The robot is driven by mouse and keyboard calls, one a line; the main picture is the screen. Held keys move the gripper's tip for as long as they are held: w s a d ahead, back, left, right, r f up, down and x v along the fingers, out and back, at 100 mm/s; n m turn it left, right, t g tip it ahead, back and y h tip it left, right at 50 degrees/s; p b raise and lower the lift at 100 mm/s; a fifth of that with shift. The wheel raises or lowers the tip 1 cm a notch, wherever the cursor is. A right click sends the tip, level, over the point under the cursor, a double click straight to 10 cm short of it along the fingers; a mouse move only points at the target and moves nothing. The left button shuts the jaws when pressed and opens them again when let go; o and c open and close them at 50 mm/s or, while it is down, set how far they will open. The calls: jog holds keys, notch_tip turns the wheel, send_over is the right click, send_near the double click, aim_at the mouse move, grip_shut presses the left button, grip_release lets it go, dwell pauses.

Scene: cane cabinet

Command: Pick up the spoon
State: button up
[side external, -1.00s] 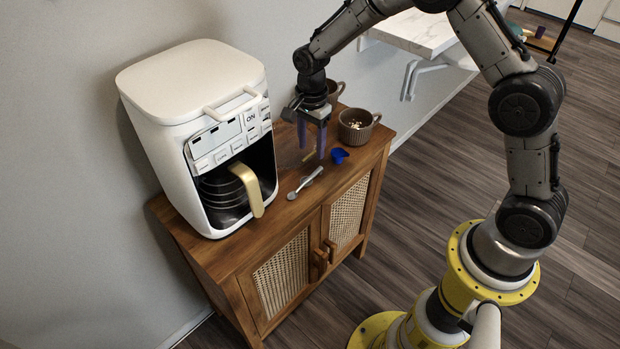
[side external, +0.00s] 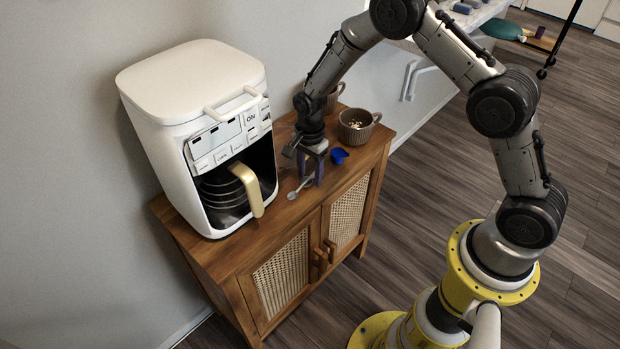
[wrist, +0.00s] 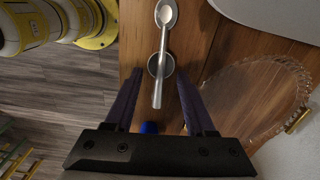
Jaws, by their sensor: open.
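The silver spoon (side external: 298,189) lies on the top of the wooden cabinet (side external: 268,221), in front of the coffee machine. In the wrist view the spoon (wrist: 164,50) has its bowl at the top and its handle running down between my finger tips. My gripper (side external: 311,180) points down at the cabinet top, low over the handle end of the spoon. In the wrist view my gripper (wrist: 154,84) is open, with one purple finger on each side of the handle. I cannot tell whether the fingers touch the wood.
A white coffee machine (side external: 187,90) with a gold-handled pot stands left of my gripper. A brown cup (side external: 357,126) and a small blue item (side external: 339,155) sit to the right. A clear glass dish (wrist: 259,90) shows in the wrist view.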

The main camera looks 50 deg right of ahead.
grip_shut()
jog(key=shift+r, duration=0.1)
dwell(0.3)
